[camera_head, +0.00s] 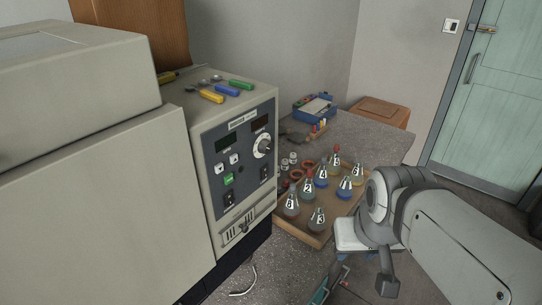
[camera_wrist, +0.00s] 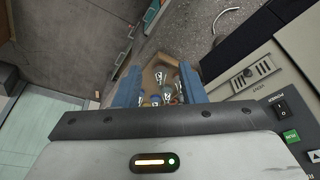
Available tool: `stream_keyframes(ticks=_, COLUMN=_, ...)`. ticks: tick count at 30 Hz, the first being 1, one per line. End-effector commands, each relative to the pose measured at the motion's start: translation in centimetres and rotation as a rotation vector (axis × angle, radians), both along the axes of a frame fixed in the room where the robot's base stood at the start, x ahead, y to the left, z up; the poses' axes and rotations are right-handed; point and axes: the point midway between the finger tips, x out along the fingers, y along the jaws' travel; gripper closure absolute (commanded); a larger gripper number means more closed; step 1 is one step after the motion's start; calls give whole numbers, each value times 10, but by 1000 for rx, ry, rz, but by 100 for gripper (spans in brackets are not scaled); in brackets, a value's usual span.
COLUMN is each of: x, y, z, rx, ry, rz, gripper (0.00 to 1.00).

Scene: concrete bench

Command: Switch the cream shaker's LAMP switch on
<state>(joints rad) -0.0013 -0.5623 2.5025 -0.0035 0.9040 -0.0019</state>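The cream shaker (camera_head: 232,150) stands left of centre in the head view; part of its panel shows at the right of the wrist view (camera_wrist: 245,75). A black rocker also shows in the wrist view (camera_wrist: 282,107). My gripper (camera_wrist: 160,76) is open and empty, its blue fingers apart, clear of the panel.
A wooden tray (camera_head: 318,241) with several numbered flasks sits on the bench right of the shaker. Coloured-handled tools (camera_head: 211,96) lie on the shaker's top. A blue box (camera_head: 314,107) stands farther back. A large cream machine (camera_head: 95,200) fills the left.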

Motion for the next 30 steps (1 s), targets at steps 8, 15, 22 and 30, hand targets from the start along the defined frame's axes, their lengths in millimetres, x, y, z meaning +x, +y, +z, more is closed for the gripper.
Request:
stream_keyframes(ticks=8, x=49, y=-32, z=5, rx=-106, ry=-130, rz=-11, gripper=58)
stream_keyframes(ticks=15, x=167, y=-46, z=20, rx=-237, ry=-479, rz=148, gripper=58)
stream_keyframes(ticks=22, x=238, y=12, z=13, rx=-73, ry=-738, rz=478, gripper=58)
stream_keyframes(ticks=30, x=233, y=82, z=-8, rx=284, ry=-818, rz=775, gripper=58)
